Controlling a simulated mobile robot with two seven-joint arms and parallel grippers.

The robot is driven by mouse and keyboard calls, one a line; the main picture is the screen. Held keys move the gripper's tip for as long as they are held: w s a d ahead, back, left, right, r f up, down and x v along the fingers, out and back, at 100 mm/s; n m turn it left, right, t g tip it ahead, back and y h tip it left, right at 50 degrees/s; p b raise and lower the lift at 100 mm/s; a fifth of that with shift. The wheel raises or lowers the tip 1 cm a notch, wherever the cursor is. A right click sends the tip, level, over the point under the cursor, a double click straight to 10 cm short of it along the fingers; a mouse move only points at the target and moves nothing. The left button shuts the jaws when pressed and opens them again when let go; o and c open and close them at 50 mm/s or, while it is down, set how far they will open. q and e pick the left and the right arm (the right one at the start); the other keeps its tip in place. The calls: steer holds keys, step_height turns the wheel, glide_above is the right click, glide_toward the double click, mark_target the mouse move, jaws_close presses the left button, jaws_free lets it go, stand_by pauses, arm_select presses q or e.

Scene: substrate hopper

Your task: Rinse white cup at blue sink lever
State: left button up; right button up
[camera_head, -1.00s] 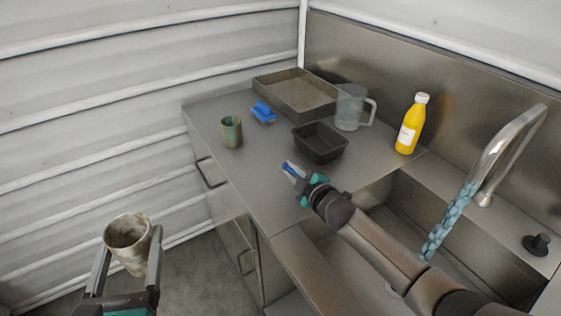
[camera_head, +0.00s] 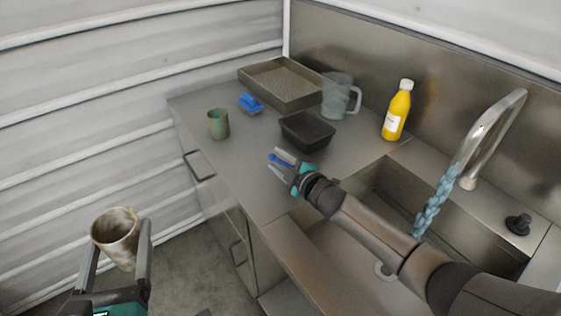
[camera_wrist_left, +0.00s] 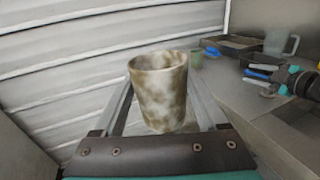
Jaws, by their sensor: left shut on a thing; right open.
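A white cup (camera_head: 117,236) with brown stains is held between the fingers of my left gripper (camera_head: 114,254), at the lower left over the floor and clear of the counter. In the left wrist view the same cup (camera_wrist_left: 160,92) is upright between the fingers. My right gripper (camera_head: 284,168) is open over the counter, left of the sink (camera_head: 390,200); a blue item shows at its fingers, and I cannot tell whether it is part of them. The tap (camera_head: 490,135) pours a bluish stream (camera_head: 434,205) into the sink. A black knob (camera_head: 518,223) stands right of the tap. No blue lever is clearly visible.
On the counter (camera_head: 237,160) are a green cup (camera_head: 218,124), a blue brush-like item (camera_head: 249,103), a grey tray (camera_head: 280,85), a black bin (camera_head: 306,131), a clear jug (camera_head: 338,96) and a yellow bottle (camera_head: 397,111). My right arm crosses the sink.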

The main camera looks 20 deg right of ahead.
steer(key=shift+s, duration=0.15)
arm_select(q)
step_height(320, 180, up, 2)
steer(key=shift+r+p, duration=0.15)
steer(key=shift+p, duration=1)
arm_select(e)
steer(key=v, duration=1)
arm_select(q)
steer(key=shift+r, duration=0.1)
arm_select(e)
steer(key=shift+v, duration=0.9)
